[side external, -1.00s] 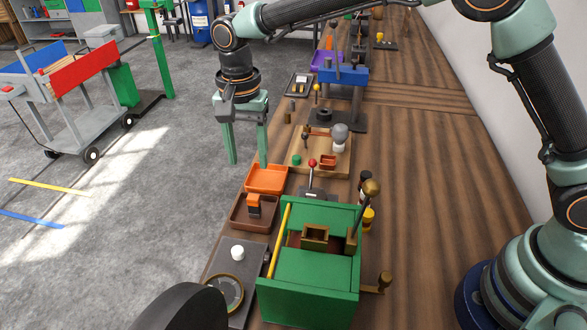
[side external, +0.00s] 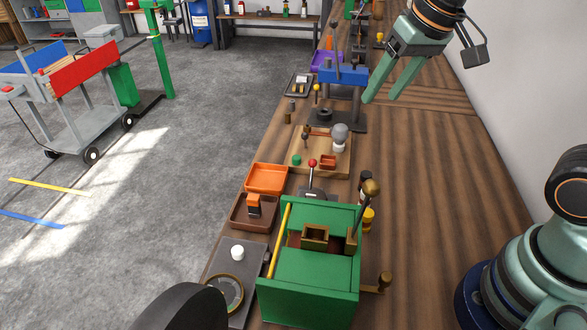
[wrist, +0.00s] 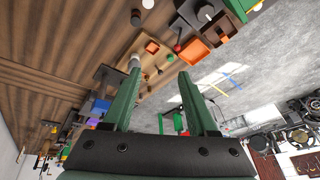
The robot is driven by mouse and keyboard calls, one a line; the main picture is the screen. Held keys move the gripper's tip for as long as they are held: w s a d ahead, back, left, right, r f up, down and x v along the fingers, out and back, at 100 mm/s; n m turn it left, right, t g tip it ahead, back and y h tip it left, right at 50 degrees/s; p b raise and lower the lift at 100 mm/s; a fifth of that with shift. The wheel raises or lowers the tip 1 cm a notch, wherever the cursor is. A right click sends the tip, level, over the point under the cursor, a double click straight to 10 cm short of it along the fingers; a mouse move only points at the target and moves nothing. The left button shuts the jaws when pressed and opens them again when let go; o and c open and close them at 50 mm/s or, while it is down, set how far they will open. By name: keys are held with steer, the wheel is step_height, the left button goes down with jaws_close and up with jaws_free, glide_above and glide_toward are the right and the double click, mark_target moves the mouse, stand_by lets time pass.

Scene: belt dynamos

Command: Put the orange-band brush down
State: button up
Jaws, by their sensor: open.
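The orange-band brush (side external: 254,204), a small dark block with an orange band, stands in the brown tray (side external: 238,222) on the bench in the side view. My gripper (side external: 381,98) is open and empty, raised well above the bench at the upper right, far from the brush. In the wrist view, both fingers of my gripper (wrist: 159,74) are spread with nothing between them.
An empty orange tray (side external: 266,178) lies just behind the brown tray. The green machine (side external: 310,270) with upright levers stands to the right. A wooden board with small parts (side external: 312,165) and a blue press (side external: 343,75) are farther back. The bench's right side is clear.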

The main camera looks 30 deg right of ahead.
steer(key=s+d+f+n+t, duration=0.1)
steer(key=s+d+n, duration=0.1)
steer(key=s+d, duration=0.1)
steer(key=shift+s+d+f, duration=0.35)
steer(key=shift+s+f, duration=0.05)
steer(key=shift+s, duration=0.45)
